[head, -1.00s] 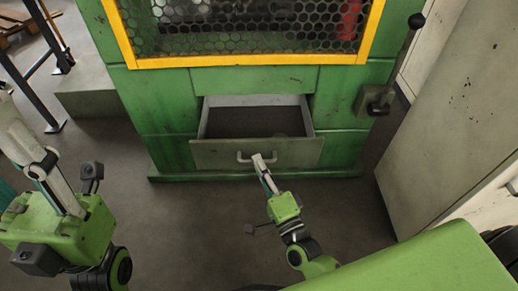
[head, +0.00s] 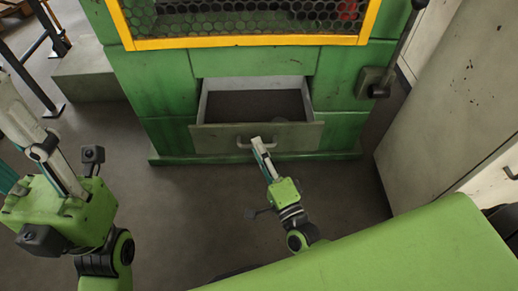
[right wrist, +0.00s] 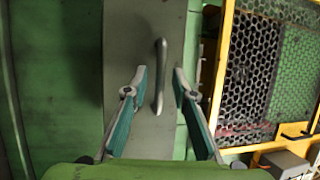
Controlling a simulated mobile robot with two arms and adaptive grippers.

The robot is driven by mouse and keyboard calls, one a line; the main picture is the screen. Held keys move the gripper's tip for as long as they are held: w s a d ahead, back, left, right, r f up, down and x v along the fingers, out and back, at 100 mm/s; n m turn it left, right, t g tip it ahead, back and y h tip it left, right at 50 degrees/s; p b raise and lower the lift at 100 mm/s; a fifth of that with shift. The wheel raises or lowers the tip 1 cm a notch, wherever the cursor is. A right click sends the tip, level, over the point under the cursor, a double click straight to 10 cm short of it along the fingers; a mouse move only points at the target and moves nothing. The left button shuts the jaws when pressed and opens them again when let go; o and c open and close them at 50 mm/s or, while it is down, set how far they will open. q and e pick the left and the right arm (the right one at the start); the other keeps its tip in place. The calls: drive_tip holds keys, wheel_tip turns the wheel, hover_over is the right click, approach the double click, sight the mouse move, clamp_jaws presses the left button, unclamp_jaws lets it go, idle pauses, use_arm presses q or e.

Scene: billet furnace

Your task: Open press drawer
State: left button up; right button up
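The press drawer (head: 295,137) is a grey box low in the green press and stands pulled out, its dark inside showing from above. Its bar handle (head: 243,144) is on the front panel; it also shows in the right wrist view (right wrist: 160,75). My right gripper (head: 258,143) is at the handle. In the right wrist view its fingers (right wrist: 159,72) are open, one on each side of the handle, with gaps between. My left gripper (head: 30,130) is at the left, away from the press; its fingertips do not show clearly.
A yellow-framed mesh guard (head: 250,42) is above the drawer. A lever mount (head: 374,84) sticks out at the press's right side. A grey cabinet (head: 450,100) stands at the right. The floor (head: 190,220) before the press is clear.

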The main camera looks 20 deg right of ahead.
drive_tip(key=v, duration=1.1)
drive_tip(key=shift+s, duration=0.4)
